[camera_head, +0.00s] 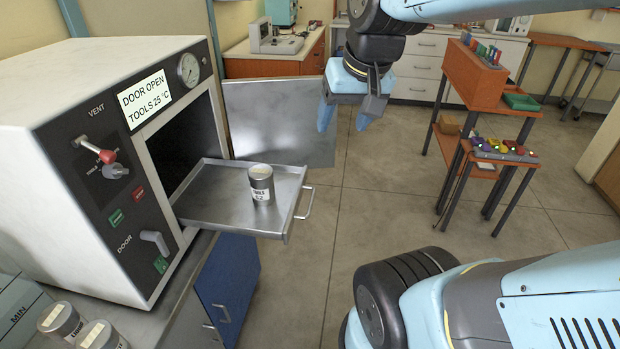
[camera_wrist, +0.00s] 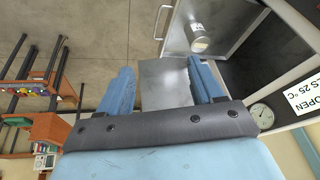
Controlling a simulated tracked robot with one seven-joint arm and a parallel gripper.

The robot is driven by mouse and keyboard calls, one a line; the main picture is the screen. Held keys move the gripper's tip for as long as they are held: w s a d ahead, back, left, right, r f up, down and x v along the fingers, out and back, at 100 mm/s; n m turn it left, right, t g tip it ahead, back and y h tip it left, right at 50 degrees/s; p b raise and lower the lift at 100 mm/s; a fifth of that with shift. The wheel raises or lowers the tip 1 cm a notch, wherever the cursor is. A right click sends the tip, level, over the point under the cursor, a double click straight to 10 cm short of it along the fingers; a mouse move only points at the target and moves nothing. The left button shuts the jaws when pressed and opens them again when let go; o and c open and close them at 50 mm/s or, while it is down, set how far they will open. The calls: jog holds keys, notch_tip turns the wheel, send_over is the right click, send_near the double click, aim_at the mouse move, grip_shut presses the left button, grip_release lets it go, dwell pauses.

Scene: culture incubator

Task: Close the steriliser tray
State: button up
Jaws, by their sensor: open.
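The steriliser tray (camera_head: 225,196) is pulled out of the open steriliser (camera_head: 90,130) at the left. A metal canister (camera_head: 261,184) with a label stands upright on the tray. The tray's handle (camera_head: 305,203) is on its outer right side. My gripper (camera_head: 343,118) is open and empty, up and to the right of the tray, pointing down. In the wrist view my two blue fingers (camera_wrist: 160,88) are apart. The tray (camera_wrist: 180,38), its handle (camera_wrist: 163,22) and the canister (camera_wrist: 199,42) show beyond the fingers.
The steriliser's door (camera_head: 285,125) stands open behind the tray. A display reads "DOOR OPEN TOOLS 25 °C". Two canisters (camera_head: 62,321) stand at the bottom left. An orange rack table (camera_head: 474,75) stands at the right. The floor right of the tray is clear.

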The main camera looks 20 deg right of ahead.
jog(key=w+d+f+m+g, duration=0.1)
jog(key=w, duration=0.2)
jog(key=w+d+f+m+g+y, duration=0.1)
jog(key=w+f+m, duration=0.1)
jog(key=w+d+f+m+g+y, duration=0.1)
jog(key=w+f+m, duration=0.1)
jog(key=w, duration=0.1)
jog(key=shift+w+f, duration=0.25)
jog(key=shift+w, duration=0.05)
jog(key=c, duration=0.9)
jog(key=w+d+f+m, duration=0.1)
jog(key=w+d+f+m+y, duration=0.1)
jog(key=w+f, duration=0.1)
jog(key=w+d+f+m+y, duration=0.1)
jog(key=f, duration=0.1)
jog(key=shift+w+d+m+g, duration=0.3)
jog(key=shift+w+m+g, duration=0.1)
grip_shut()
jog(key=w+d+f+m+t+y, duration=0.1)
jog(key=w+d+f+m+y, duration=0.15)
jog(key=d+f+m, duration=0.5)
jog(key=w+d+f+m+y, duration=0.2)
jog(key=w+d+f, duration=0.2)
jog(key=f, duration=0.6)
jog(key=w+a+f, duration=0.2)
jog(key=a+f, duration=0.4)
jog(key=a, duration=0.5)
jog(key=shift+w+f, duration=0.15)
jog(key=shift+w, duration=0.1)
